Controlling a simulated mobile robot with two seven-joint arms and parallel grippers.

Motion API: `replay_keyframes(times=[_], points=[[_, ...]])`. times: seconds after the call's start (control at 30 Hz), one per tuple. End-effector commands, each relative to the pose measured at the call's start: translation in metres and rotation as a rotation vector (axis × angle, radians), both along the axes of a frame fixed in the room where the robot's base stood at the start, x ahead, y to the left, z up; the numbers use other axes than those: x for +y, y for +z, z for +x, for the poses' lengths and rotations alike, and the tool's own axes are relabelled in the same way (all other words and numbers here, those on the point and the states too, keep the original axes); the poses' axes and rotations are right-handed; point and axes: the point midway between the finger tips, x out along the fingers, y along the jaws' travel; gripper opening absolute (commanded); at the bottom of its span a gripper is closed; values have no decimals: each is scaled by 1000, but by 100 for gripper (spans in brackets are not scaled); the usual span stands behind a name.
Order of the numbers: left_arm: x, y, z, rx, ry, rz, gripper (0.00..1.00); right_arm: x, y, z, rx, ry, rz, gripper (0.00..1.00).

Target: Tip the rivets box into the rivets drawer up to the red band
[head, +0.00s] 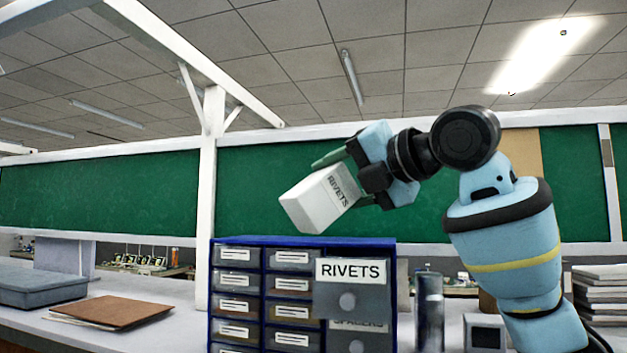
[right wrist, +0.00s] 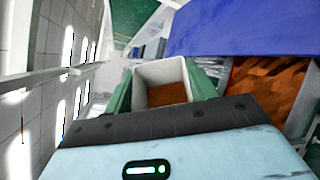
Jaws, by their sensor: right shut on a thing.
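The white rivets box (head: 312,207), lettered RIVETS, is held tilted in the air by my right gripper (head: 343,180), which is shut on it. The box is above and slightly left of the rivets drawer (head: 352,300), apart from it. The drawer has a RIVETS label and sticks out from the blue cabinet. In the right wrist view the box (right wrist: 162,72) shows its open mouth with orange-brown contents inside, between the fingers. The drawer's inside (right wrist: 262,88) shows orange-brown contents at right. I cannot make out a red band. My left gripper is not in view.
The blue cabinet (head: 300,241) has several other labelled drawers, shut. A dark cylinder (head: 429,310) and a small grey device (head: 485,333) stand to its right. A brown folder (head: 115,312) and a blue-grey case (head: 40,287) lie on the bench at left.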

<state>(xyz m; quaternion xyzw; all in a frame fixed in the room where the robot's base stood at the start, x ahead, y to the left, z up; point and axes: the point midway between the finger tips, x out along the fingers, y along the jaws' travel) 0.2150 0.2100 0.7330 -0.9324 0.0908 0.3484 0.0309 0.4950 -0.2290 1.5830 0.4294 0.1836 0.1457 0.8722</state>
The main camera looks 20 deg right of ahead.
Motion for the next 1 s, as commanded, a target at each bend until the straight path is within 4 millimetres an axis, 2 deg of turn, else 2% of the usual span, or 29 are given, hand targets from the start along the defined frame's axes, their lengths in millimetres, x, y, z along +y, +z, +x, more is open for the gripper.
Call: replay_keyframes(times=[0.17, 0.53, 0.83, 1.0], points=[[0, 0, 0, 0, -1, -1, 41, -11, -2, -7, 1, -8, -56, 25], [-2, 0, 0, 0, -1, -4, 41, -10, 3, -8, -10, -9, -134, 25], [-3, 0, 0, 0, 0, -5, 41, -4, 28, -9, -62, -11, -488, 25], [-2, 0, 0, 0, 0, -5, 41, -4, 35, -9, -91, -14, -700, 25]])
